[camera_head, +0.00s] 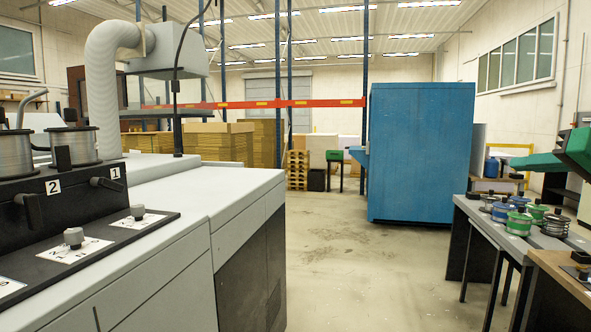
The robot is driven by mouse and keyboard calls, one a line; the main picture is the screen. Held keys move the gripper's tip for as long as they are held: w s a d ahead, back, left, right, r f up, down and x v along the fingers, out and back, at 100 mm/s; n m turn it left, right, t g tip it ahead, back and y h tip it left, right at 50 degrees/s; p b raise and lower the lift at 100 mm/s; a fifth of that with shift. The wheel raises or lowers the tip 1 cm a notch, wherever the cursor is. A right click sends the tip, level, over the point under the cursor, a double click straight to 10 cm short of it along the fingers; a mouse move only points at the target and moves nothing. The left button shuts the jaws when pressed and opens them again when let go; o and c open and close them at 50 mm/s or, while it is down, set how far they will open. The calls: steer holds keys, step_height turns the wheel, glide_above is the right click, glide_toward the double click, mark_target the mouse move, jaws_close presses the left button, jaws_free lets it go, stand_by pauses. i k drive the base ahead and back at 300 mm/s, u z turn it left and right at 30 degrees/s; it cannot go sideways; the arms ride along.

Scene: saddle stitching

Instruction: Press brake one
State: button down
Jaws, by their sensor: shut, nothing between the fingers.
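A stitching machine (180,195) with a grey body stands at the left. Its black panel (75,190) carries white labels "1" (115,173) and "2" (53,187). A black lever (106,184) sticks out just below label 1, and another black lever (28,208) is left of label 2. A grey knob (138,211) stands on a white plate in front of label 1. A second grey knob (74,237) is nearer and further left. No part is marked as a brake in words that I can read. My gripper is not in view.
Wire spools (70,145) sit on top of the panel. A tall blue cabinet (420,150) stands at centre right. A table (480,215) with several green and blue spools is at the right. The floor (350,270) between machine and table is clear.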

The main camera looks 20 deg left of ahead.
mark_target(105, 182)
steer(key=i, duration=1.6)
steer(key=u, duration=2.45)
